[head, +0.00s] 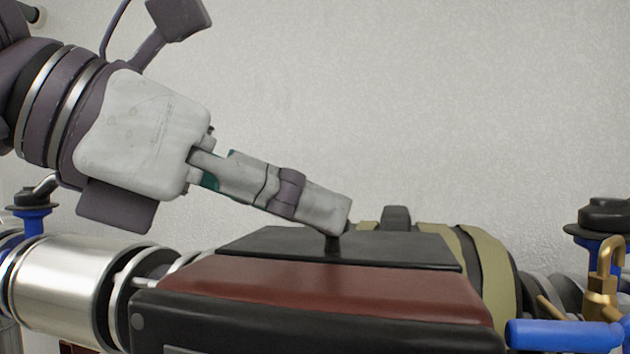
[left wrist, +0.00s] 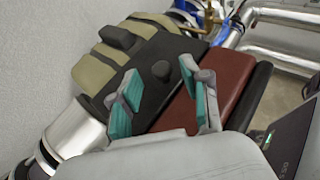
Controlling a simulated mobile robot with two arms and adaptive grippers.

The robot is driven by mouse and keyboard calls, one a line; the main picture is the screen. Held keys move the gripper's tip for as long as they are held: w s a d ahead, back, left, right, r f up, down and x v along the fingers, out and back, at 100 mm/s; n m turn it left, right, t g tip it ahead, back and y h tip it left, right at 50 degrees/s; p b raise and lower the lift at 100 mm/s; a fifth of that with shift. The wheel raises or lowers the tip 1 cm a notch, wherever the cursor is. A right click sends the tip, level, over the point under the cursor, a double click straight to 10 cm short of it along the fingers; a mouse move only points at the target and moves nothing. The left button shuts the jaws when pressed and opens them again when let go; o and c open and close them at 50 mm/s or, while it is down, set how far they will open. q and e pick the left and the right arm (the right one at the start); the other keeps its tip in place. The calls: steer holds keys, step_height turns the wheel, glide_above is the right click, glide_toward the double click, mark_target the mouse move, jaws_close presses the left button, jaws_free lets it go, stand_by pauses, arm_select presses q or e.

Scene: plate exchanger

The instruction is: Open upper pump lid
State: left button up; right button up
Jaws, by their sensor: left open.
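The pump's black lid (head: 390,248) lies flat and closed on top of the housing, behind a red-brown panel (head: 330,290). A short dark knob (head: 333,243) stands up from the lid. In the left wrist view the lid (left wrist: 170,112) lies beneath my fingers and the dark knob (left wrist: 188,68) shows between the fingertips, toward the far side. My left gripper (head: 340,218) reaches down from the upper left, its tips just over the knob. In the left wrist view my left gripper (left wrist: 172,85) has its teal-padded fingers apart, with nothing held. Contact with the knob cannot be told.
Beige straps (head: 487,262) and a black block (head: 397,217) sit behind the lid. A silver pipe (head: 65,290) is at the left. A blue valve with black cap (head: 600,222), a brass padlock (head: 603,280) and a blue handle (head: 562,335) are at the right.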

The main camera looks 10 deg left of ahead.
arm_select(q)
steer(key=shift+x, duration=0.85)
jaws_close()
